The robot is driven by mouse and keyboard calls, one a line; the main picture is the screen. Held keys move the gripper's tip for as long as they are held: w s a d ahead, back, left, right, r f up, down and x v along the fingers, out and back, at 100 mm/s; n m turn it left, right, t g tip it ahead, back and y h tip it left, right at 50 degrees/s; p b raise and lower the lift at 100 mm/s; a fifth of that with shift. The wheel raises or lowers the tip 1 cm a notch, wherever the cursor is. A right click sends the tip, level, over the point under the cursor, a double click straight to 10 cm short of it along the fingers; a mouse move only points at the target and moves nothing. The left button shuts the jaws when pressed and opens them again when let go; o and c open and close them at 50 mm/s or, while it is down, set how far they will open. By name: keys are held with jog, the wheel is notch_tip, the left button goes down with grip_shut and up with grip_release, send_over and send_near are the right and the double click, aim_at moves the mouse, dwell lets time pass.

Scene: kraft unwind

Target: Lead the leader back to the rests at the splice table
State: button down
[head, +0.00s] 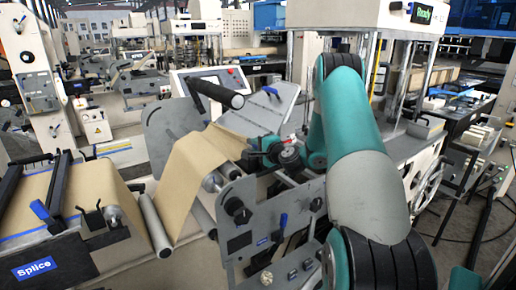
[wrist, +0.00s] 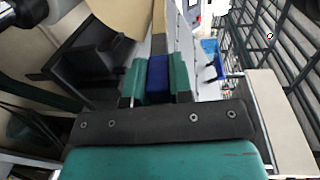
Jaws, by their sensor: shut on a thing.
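The kraft leader (head: 185,185) is a brown paper web. In the head view it rises from the rollers at centre left and slants up right to my gripper (head: 268,152). The wrist view shows my gripper (wrist: 158,83) with its green fingers shut on a blue block, which joins a brownish bar at the leader's edge (wrist: 122,14). The splice table (head: 60,262), with a blue "Splice" label, stands at the left and has brown paper over it. A small black bracket (head: 93,220) stands at its front edge; I cannot tell if it is a rest.
A grey side plate with knobs (head: 236,208) stands just below my gripper. A white press marked "Ready" (head: 420,15) stands at the back right. Cables lie on the right floor.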

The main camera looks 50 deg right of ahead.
jog(key=shift+r, duration=0.2)
notch_tip(320, 180, up, 8)
jog(key=a+p, duration=0.2)
jog(key=p, duration=0.4)
jog(key=shift+w+a+r, duration=0.2)
jog(key=shift+w+a, duration=0.1)
jog(key=shift+w, duration=0.1)
jog(key=shift+f+b, duration=0.35)
jog(key=shift+b, duration=0.25)
jog(key=shift+s+f+t+b, duration=0.1)
jog(key=shift+f+t+b, duration=0.65)
jog(key=shift+b, duration=2.3)
jog(key=w+a+p, duration=0.3)
jog(key=a+p, duration=0.5)
jog(key=a, duration=0.4)
jog(key=w+a+p, duration=0.3)
jog(key=a+p, duration=0.5)
jog(key=a, duration=0.5)
jog(key=shift+f, duration=0.2)
